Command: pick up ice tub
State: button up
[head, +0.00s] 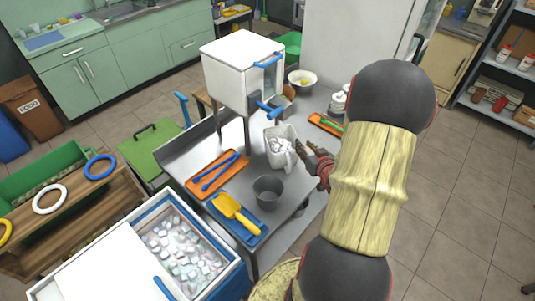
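A white tub (270,152) with white lumps in it, which looks like the ice tub, stands on the steel table below the white press cabinet. My gripper (307,153) is just right of the tub, its fingers pointing left toward the tub's right side. The dark fingers overlap the tub's edge region, and I cannot tell whether they touch it. The gap between the fingertips is too small to judge.
On the steel table (187,153) are a grey bucket (267,192), a blue tray with a yellow scoop (235,213), an orange tray with blue tongs (217,172) and a white bowl (302,80). An open ice chest (183,250) stands in front. Tiled floor at right is clear.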

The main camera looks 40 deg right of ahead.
aim_at(297, 137)
jog(key=b+x, duration=0.1)
jog(key=x, duration=0.2)
jog(key=b+x, duration=0.1)
jog(key=x, duration=0.3)
jog(key=b+x, duration=0.1)
jog(key=x, duration=0.3)
jog(key=shift+s+d+f, duration=0.2)
jog(key=shift+s+d, duration=0.05)
jog(key=shift+s, duration=0.05)
jog(key=shift+w, duration=0.1)
jog(key=shift+c, duration=0.2)
grip_shut()
dwell(0.4)
jog(key=shift+r, duration=0.15)
